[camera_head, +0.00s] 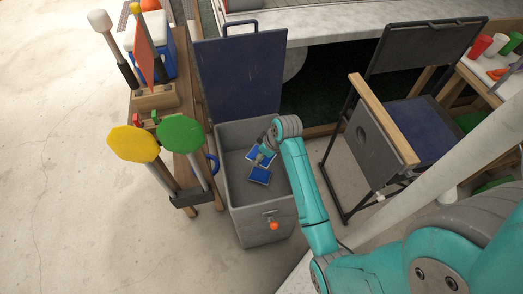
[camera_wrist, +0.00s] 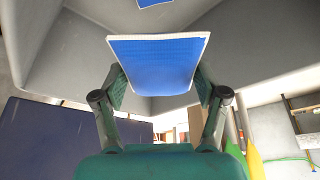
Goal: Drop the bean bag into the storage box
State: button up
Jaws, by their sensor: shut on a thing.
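The grey storage box (camera_head: 237,203) stands open on the floor in the head view, its dark blue lid (camera_head: 240,75) raised at the back. My gripper (camera_head: 262,160) reaches down inside the box opening. In the wrist view my gripper (camera_wrist: 157,88) is shut on a blue bean bag (camera_wrist: 155,65) with a pale edge. A second blue piece (camera_wrist: 152,2) shows beyond it at the top edge. The head view has two blue patches at my fingertips, an upper one and a lower one (camera_head: 260,174); which is held is hard to tell there.
A wooden stand (camera_head: 160,95) with yellow and green paddles (camera_head: 180,134) is close on the left of the box. A folding chair (camera_head: 420,125) stands to the right. Grey box walls surround my gripper. The floor at far left is clear.

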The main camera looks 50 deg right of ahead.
jog(key=o, duration=1.4)
jog(key=shift+d, duration=0.1)
jog(key=v, duration=1.2)
